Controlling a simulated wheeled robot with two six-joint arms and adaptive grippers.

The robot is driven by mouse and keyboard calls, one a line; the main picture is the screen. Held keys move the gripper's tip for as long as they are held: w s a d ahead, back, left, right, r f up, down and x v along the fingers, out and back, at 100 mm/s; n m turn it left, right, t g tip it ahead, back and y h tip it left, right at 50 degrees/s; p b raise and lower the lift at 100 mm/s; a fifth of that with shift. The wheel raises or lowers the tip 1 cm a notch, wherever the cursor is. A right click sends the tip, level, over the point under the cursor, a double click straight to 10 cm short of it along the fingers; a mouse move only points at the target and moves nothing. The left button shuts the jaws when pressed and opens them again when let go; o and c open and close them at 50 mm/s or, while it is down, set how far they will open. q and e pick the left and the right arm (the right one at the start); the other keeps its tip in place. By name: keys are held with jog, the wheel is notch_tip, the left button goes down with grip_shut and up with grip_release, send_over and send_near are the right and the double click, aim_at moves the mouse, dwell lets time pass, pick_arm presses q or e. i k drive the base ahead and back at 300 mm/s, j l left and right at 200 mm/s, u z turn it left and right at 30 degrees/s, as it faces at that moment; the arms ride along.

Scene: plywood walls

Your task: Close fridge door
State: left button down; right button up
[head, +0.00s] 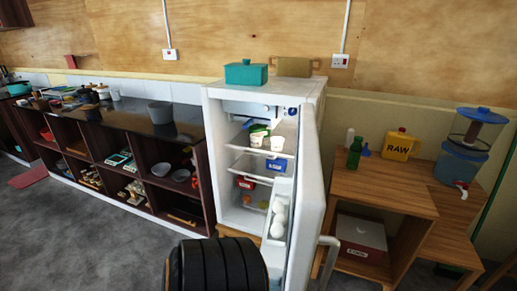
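A white fridge (317,98) stands against the wall in the middle of the head view. Its door (308,195) is wide open, swung out toward me from the right side, so I see it nearly edge-on. Eggs (279,219) sit in the shelf on the door's inner side. A grey curved handle (328,262) sticks out on the door's outer side at the lower right. Inside, shelves hold two white cups (267,141), a blue box (276,169) and a red item. Neither gripper's fingers show.
A teal box (246,73) and a tan container (294,67) stand on the fridge. A wooden table (380,188) with bottles, a yellow jug (400,146) and a water dispenser (463,160) is close on the door's right. A dark shelf counter (133,115) is left; grey floor lies before it.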

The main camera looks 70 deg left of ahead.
aim_at(293, 262)
jog(key=i+u, duration=0.15)
jog(key=u, duration=0.3)
jog(key=i+u, duration=0.2)
jog(key=u, duration=0.25)
jog(key=i+u, duration=0.2)
jog(key=u, duration=0.25)
jog(key=i+l+u, duration=0.1)
jog(key=u, duration=0.35)
jog(key=i+l+u, duration=0.2)
jog(key=u, duration=0.25)
jog(key=i+l+u, duration=0.1)
jog(key=u, duration=0.35)
jog(key=l, duration=0.1)
